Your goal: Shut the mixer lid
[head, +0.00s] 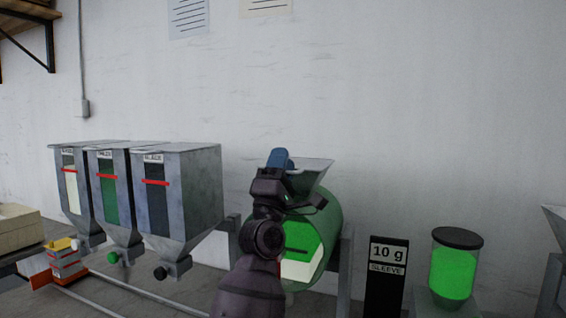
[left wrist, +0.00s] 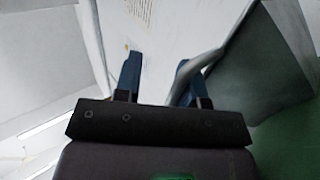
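I cannot tell a separate lid apart from the hopper. My left gripper (head: 280,156) is at the hopper's left side, its blue fingers pointing up, and my arm hides part of the drum. In the left wrist view the fingers of my left gripper (left wrist: 156,75) stand apart with a gap between them. A thin grey rim (left wrist: 212,56) passes close to the right finger; touching is unclear. My right gripper is not in view.
Several grey dispensers (head: 185,190) stand left of the mixer. A small orange-and-white box (head: 66,262) sits at the lower left. A black "10 g sleeve" sign (head: 386,280) and a green-filled jar (head: 454,270) stand to the right.

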